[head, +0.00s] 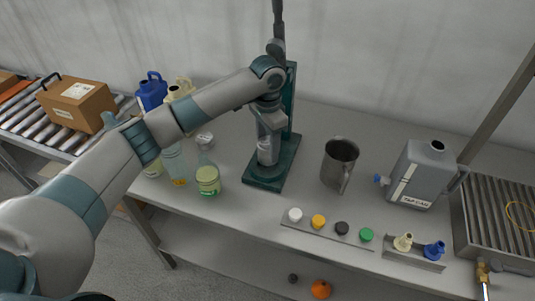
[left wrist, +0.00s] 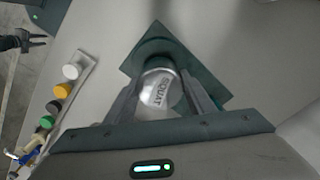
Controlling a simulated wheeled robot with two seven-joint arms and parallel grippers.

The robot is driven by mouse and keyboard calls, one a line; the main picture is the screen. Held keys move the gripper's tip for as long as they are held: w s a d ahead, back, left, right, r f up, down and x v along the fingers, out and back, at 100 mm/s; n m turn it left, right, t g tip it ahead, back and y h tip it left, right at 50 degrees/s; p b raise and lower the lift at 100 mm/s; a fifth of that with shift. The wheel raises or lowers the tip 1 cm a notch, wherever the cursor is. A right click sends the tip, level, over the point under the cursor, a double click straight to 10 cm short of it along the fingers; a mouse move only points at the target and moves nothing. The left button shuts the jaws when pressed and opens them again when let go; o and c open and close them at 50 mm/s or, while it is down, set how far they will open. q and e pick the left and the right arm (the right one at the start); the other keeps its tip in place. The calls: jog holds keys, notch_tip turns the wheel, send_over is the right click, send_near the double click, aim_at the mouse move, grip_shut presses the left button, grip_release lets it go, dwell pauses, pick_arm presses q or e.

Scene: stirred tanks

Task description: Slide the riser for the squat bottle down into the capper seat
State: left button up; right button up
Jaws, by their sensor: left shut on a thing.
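The riser (left wrist: 158,88) is a pale grey cylinder with the word SQUAT on it. My left gripper (left wrist: 160,95) is shut on it, one finger on each side. In the head view the riser (head: 265,157) is upright, low over the base of the capper (head: 266,181), a dark green stand with a tall column. The capper's base also shows in the left wrist view (left wrist: 208,75), behind the riser. The riser's lower end and the seat are mostly hidden, so I cannot tell how deep it sits. My right gripper (left wrist: 12,41) shows small at the wrist view's upper left, its fingers apart.
A steel jug (head: 339,163) stands right of the capper, with a grey jerrycan (head: 420,175) beyond. A cap strip (head: 328,228) lies in front. Jars, including a greenish one (head: 207,180), stand on the left, near my arm. A conveyor with a carton (head: 76,104) is farther left.

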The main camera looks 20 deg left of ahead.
aim_at(267, 155)
pick_arm(q)
jog(key=shift+f+p, duration=0.45)
jog(key=shift+f, duration=0.15)
notch_tip(267, 155, down, 2)
jog(key=shift+p, duration=0.4)
jog(key=shift+f, duration=0.35)
jog(key=o, duration=1.4)
